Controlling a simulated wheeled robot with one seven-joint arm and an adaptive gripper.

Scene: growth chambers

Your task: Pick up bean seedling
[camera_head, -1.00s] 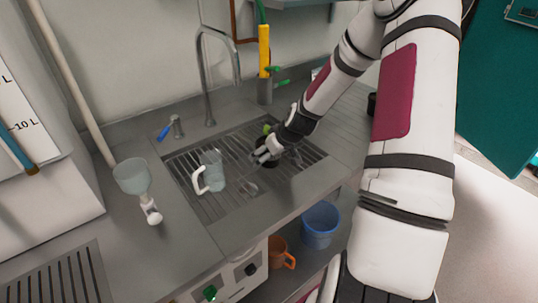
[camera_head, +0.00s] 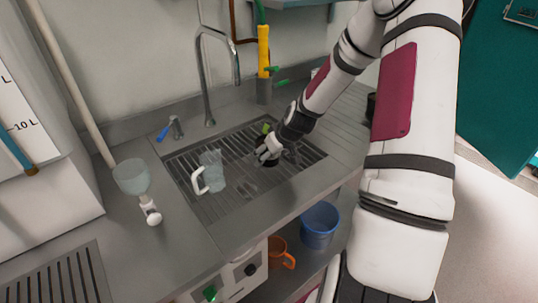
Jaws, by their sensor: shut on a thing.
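The bean seedling shows as a small green leaf (camera_head: 266,128) above a dark pot on the slatted sink rack, mostly hidden behind my gripper. My gripper (camera_head: 268,154) reaches in from the upper right and is shut on the seedling's dark pot. The pot appears to be at rack level; I cannot tell whether it touches the rack.
A clear jug with a white handle (camera_head: 211,172) stands on the rack to the left. A tall tap (camera_head: 207,80) rises behind. A funnel-like cup (camera_head: 132,176) stands on the left counter. A blue bucket (camera_head: 319,226) and an orange jug (camera_head: 281,252) sit below the counter.

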